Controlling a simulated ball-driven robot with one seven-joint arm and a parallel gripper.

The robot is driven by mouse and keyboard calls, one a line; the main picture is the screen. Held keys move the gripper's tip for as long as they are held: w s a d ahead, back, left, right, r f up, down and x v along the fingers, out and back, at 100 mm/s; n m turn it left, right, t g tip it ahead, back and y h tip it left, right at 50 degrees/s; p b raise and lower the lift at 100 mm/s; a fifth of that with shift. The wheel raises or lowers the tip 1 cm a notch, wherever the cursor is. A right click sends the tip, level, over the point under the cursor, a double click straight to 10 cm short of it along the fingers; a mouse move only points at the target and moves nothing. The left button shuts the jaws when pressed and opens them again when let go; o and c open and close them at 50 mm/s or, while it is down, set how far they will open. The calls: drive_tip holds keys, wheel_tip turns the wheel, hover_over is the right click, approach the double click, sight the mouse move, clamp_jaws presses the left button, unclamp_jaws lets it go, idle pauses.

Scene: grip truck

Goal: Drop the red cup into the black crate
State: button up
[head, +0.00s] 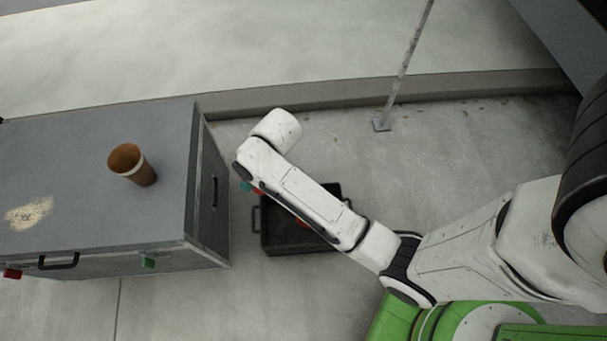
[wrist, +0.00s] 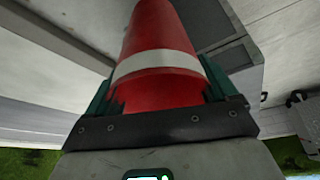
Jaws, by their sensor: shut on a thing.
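The red cup (wrist: 160,85), with a white band, sits between the green fingers of my gripper (wrist: 158,82) in the wrist view. The gripper is shut on it. In the head view my own arm hides most of the gripper and cup; only a bit of green finger (head: 246,186) and a bit of red beside it show. The black crate (head: 283,240) stands on the floor right of the grey cabinet, partly hidden under my forearm. A small red-orange patch shows within the crate's outline; I cannot tell what it is. The gripper shows near the crate's upper left corner.
A brown cup (head: 132,165) with a pale band stands on the grey cabinet (head: 90,200) at the left. A thin pole (head: 405,62) rises from the floor behind, near a low curb (head: 300,98). The floor around the crate is mostly clear.

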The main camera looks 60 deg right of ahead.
drive_tip(key=s+d+f+n+b, duration=0.1)
drive_tip(key=d+f+b, duration=0.3)
drive_tip(key=f+b, duration=0.7)
drive_tip(key=s+d+f+n+y+b, duration=0.1)
drive_tip(key=s+d+f+n+b, duration=0.1)
drive_tip(key=f+b, duration=0.9)
drive_tip(key=s+d+f+n+b, duration=0.1)
drive_tip(key=s+d+f+b, duration=0.3)
drive_tip(key=f+b, duration=0.7)
wheel_tip(320, 180, down, 13)
drive_tip(key=shift+d+f+g+y, duration=0.1)
drive_tip(key=shift+d+g+y, duration=0.25)
drive_tip(key=shift+d, duration=0.7)
drive_tip(key=o, duration=0.8)
drive_tip(key=p+v, duration=0.5)
drive_tip(key=v, duration=0.6)
drive_tip(key=shift+a+p, duration=0.1)
drive_tip(key=shift+p, duration=0.2)
